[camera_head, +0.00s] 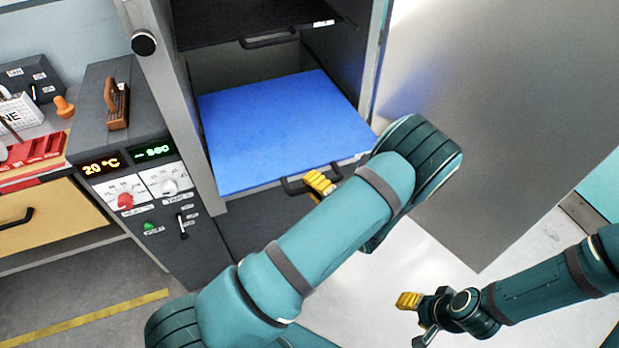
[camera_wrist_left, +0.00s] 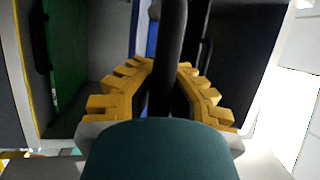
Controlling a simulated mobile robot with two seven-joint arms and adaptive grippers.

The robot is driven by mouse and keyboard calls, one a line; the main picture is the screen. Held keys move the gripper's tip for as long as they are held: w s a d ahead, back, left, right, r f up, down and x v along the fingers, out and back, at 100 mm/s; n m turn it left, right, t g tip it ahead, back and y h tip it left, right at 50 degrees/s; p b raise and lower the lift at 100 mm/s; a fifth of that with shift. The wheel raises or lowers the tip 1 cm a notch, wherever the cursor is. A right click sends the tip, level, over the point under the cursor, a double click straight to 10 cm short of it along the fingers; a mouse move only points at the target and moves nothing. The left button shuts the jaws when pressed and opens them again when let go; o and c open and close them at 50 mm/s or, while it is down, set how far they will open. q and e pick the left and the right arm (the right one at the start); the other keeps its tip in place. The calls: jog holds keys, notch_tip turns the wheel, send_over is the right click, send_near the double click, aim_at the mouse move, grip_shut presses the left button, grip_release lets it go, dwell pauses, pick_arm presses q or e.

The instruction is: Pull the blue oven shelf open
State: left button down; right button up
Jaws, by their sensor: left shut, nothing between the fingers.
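The blue oven shelf (camera_head: 280,120) lies flat in the open oven, below a dark upper shelf (camera_head: 250,18). Its black handle (camera_head: 294,186) sits on its front edge; my arm hides the right part of that edge. My left gripper (camera_head: 320,183) is at this handle, its yellow fingers overlapping the handle's right part. In the left wrist view, a dark handle bar (camera_wrist_left: 170,60) shows between or just beyond the yellow fingers (camera_wrist_left: 170,90); the contact is unclear. The left gripper is shut with nothing gripped. My right gripper (camera_head: 416,318) is open and empty, low at the right.
The oven door (camera_head: 490,110) stands wide open at the right. A control panel (camera_head: 140,185) with dials flanks the oven on the left. A drawer desk (camera_head: 45,215) stands further left. The floor (camera_head: 350,295) in front is clear apart from my arms.

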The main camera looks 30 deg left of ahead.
pick_arm(q)
jog(key=c, duration=0.9)
grip_release()
jog(key=v, duration=1.2)
jog(key=w+a+f+n+t+h, duration=0.1)
jog(key=w+a+f+n+h, duration=0.2)
jog(key=f+h, duration=0.85)
jog(key=s+d+r+n+g+h, duration=0.1)
jog(key=s+d+g+h, duration=0.4)
jog(key=s+h, duration=0.6)
jog(key=s+d, duration=0.1)
jog(key=s, duration=0.1)
jog(key=shift+s+d+g, duration=0.25)
jog(key=shift+s+g, duration=0.05)
